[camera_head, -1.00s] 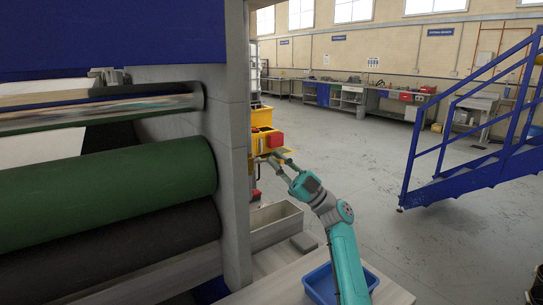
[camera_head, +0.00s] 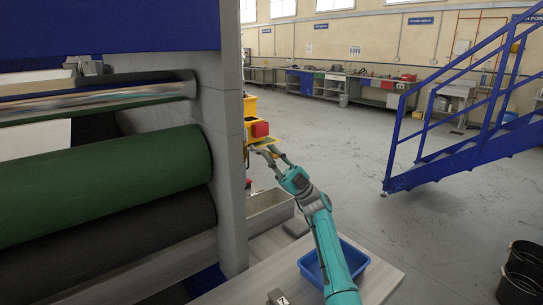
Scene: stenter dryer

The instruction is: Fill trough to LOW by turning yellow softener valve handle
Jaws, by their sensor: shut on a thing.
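My teal arm reaches forward from the bottom, and its gripper (camera_head: 267,152) is at the right edge of the grey machine post. The jaws are shut on a small yellow part, which I take to be the valve handle (camera_head: 265,143); it is tiny, and the fingers partly cover it.
Green and dark rollers (camera_head: 110,185) fill the left. A blue tray (camera_head: 349,262) lies on the pale table (camera_head: 240,290) under my arm. Blue stairs (camera_head: 450,170) stand at right, black buckets (camera_head: 522,272) at lower right. The grey floor between is clear.

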